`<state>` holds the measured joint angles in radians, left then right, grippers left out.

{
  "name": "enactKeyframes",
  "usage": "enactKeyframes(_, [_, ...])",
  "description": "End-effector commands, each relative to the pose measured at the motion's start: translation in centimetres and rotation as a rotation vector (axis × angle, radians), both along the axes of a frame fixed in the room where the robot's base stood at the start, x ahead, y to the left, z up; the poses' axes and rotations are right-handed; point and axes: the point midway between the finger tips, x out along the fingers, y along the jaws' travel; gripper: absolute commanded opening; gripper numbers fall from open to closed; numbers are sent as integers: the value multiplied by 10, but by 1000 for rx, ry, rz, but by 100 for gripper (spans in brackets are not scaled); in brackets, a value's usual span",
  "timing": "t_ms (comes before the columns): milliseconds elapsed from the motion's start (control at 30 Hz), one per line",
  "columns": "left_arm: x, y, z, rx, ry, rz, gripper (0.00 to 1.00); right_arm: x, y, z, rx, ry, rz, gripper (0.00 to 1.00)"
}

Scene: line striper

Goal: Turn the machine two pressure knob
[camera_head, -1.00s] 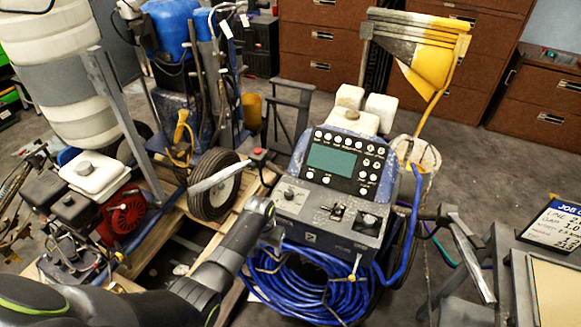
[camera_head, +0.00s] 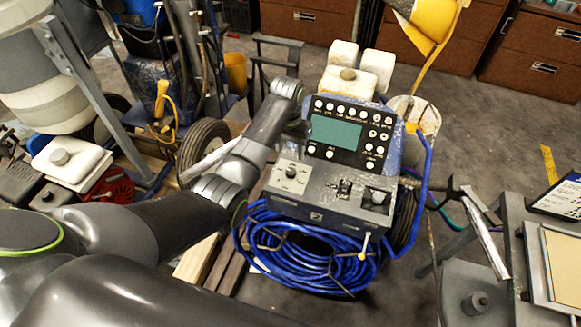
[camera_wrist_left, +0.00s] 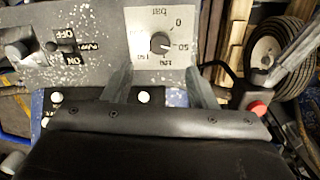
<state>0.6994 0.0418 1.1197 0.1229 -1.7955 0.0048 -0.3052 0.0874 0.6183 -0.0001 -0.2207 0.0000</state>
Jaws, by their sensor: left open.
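The pressure knob (camera_head: 291,173) is a small dark knob on a pale dial plate at the left of the striper's grey control panel (camera_head: 325,205). In the left wrist view, the knob (camera_wrist_left: 160,42) sits on the white plate (camera_wrist_left: 178,20) marked "bar" with numbers around it. My left gripper (camera_wrist_left: 158,72) is open and empty, its two fingers apart on either side of the knob's line, with the knob just beyond the tips. In the head view my left arm reaches up beside the panel's left edge, and its fingers are not clearly seen. My right gripper is not in view.
An ON/OFF switch (camera_wrist_left: 48,50) is beside the dial plate. The screen box (camera_head: 335,132) rises behind the panel, and a coil of blue hose (camera_head: 310,250) hangs below. A red button (camera_wrist_left: 258,108) and a wheel (camera_head: 203,150) are close by. A table (camera_head: 535,250) stands at right.

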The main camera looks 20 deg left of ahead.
Motion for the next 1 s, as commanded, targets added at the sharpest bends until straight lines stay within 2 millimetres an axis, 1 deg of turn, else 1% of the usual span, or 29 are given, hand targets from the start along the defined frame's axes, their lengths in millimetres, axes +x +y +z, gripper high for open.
enactKeyframes(33, [-2,-1,-12,0,6,0,52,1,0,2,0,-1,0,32])
enactKeyframes(200, [-2,-2,-47,0,5,-1,52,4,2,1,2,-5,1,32])
enactKeyframes(400, [-1,-3,-77,0,2,0,52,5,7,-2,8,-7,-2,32])
enactKeyframes(600, [-1,-3,-92,0,0,0,52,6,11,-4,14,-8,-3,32])
enactKeyframes(967, [-1,-3,-95,0,-1,0,52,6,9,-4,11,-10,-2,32])
enactKeyframes(1000, [-1,-3,-95,0,-1,0,47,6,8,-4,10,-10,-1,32])
